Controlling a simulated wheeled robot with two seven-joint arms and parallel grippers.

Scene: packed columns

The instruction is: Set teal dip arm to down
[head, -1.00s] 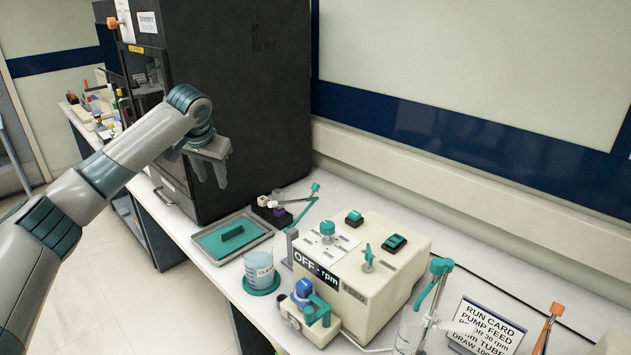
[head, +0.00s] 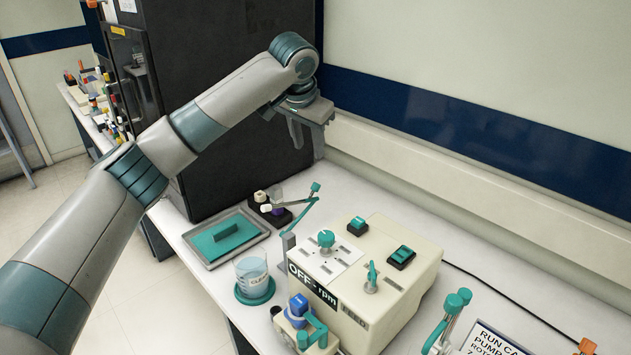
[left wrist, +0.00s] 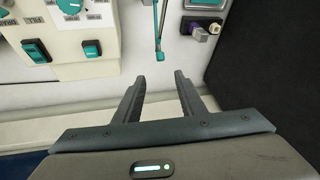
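A slender teal dip arm (head: 303,213) stands at the left side of the cream pump box (head: 358,322). It slopes up toward the back, with a small teal block at its raised end. In the left wrist view the teal dip arm (left wrist: 159,32) shows at the top centre, ahead of the fingers and apart from them. My left gripper (head: 307,134) is above the back of the bench near the wall, higher than the arm. Its fingers (left wrist: 160,82) are spread with nothing between them. My right gripper is not in view.
A beaker (head: 252,272) on a teal coaster and a grey tray (head: 205,257) stand left of the pump box. A tall black cabinet (head: 225,160) is at left. A run card (head: 490,342) stands at right.

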